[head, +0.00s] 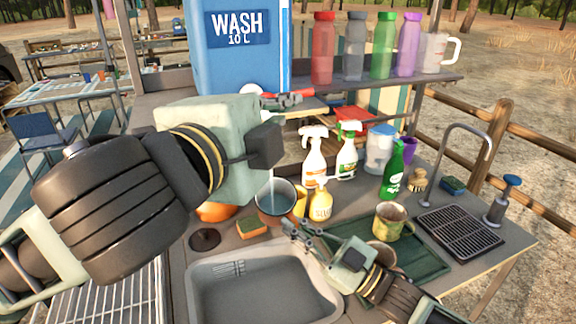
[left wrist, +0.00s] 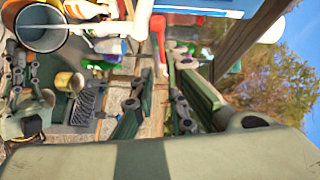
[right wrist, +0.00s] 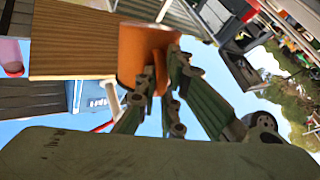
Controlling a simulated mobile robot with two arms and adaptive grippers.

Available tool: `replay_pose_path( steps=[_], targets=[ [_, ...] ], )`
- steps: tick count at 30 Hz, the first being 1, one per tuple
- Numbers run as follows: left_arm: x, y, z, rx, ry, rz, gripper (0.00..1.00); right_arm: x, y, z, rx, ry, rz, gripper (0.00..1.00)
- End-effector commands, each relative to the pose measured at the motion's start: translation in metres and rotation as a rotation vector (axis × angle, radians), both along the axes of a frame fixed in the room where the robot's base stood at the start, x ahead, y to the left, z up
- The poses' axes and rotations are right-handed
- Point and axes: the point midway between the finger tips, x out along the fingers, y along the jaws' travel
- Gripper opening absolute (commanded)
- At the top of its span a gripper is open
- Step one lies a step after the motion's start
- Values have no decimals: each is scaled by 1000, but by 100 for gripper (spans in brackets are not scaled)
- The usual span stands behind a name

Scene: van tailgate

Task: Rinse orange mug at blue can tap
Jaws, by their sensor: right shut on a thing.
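The orange mug (head: 299,206) is upright in front of the soap bottle. Its grey inside faces up in the left wrist view (left wrist: 42,30), and its orange side shows in the right wrist view (right wrist: 140,55). My right gripper (head: 288,229) is shut on it, above the back of the sink. The blue can (head: 228,65) stands on the shelf. Its white tap (head: 252,90) has a red lever (left wrist: 158,25). In the left wrist view the white spout ends over the mug. My left gripper (left wrist: 158,78) is open, with the lever between or just beyond its fingertips.
A grey sink (head: 260,290) lies in front, with a sponge (head: 252,228) at its back edge. Spray bottles (head: 314,155) and a yellow soap bottle (head: 321,203) crowd behind the mug. A speckled mug (head: 391,220) stands on a green tray (head: 425,262) at right.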

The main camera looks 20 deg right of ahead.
Motion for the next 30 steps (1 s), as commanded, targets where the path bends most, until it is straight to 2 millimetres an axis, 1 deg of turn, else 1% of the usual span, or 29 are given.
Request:
replay_pose_path(
  steps=[1,3,5,9,15,19,23,26,30],
  targets=[
    [0,2,-7,2,-15,-24,5,0,0,1,0,-2,0,0],
    [-2,4,-15,4,-60,-73,0,0,0,1,0,-2,0,0],
    [-6,7,-23,6,-107,-119,0,0,0,1,0,-2,0,0],
    [-22,13,-36,8,-228,-214,0,0,0,1,0,-2,0,0],
    [-44,20,-45,6,-358,-293,0,0,0,1,0,-2,0,0],
    [-49,19,-46,4,-391,-312,0,0,0,1,1,-3,1,0],
    [-43,7,-43,2,-395,-315,0,0,0,1,0,-2,0,0],
    [-33,-8,-40,2,-395,-313,0,0,0,1,0,-2,0,0],
    [-17,-35,-37,2,-393,-314,0,0,0,1,0,-2,0,0]
  ],
)
